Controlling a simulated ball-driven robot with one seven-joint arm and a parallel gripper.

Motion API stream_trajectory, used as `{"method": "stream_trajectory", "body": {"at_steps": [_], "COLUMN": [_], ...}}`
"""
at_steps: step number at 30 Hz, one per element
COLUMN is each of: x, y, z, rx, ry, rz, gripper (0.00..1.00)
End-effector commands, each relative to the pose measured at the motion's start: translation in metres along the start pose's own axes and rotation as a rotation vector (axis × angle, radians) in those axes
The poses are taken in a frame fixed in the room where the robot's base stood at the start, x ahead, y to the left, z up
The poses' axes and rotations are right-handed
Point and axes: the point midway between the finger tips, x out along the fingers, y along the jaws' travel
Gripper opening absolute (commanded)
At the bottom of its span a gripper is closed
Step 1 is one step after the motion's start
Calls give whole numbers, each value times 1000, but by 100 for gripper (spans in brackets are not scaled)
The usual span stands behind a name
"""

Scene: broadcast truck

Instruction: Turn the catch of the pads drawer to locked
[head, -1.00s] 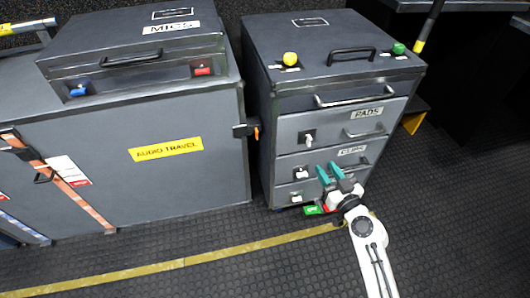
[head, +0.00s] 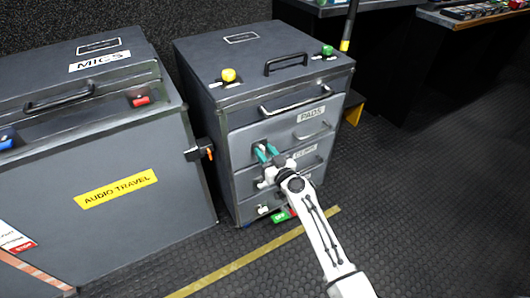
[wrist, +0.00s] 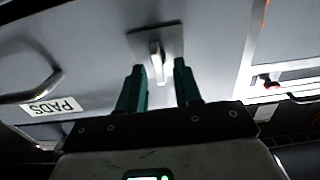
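The pads drawer (head: 285,130) is the top drawer of the grey case, with a white PADS label (head: 311,113) and a handle; it looks closed. Its catch (wrist: 155,42), a pale plate with a small light lever, shows in the wrist view, where the PADS label (wrist: 52,106) appears upside down. My gripper (head: 266,150) is at the drawer's left side; its teal fingers hide most of the catch in the head view. In the wrist view my gripper (wrist: 160,75) is open, one finger on each side of the lever, with visible gaps.
Lower drawers have their own catches, one of them at the bottom left (head: 263,210). A green tag (head: 281,215) hangs low on the case front. The AUDIO TRAVEL case (head: 115,190) stands to the left, with a latch (head: 200,150) sticking out. Floor to the right is clear.

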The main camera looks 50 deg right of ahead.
Motion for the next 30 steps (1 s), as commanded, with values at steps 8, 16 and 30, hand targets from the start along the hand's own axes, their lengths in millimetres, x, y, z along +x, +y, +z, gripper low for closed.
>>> {"method": "stream_trajectory", "body": {"at_steps": [8,16,30], "x": [3,3,3], "y": [0,0,0], "z": [0,0,0], "rx": [1,1,14], "ry": [-1,0,0], "rz": [-1,-1,-1], "gripper": [34,14,0]}}
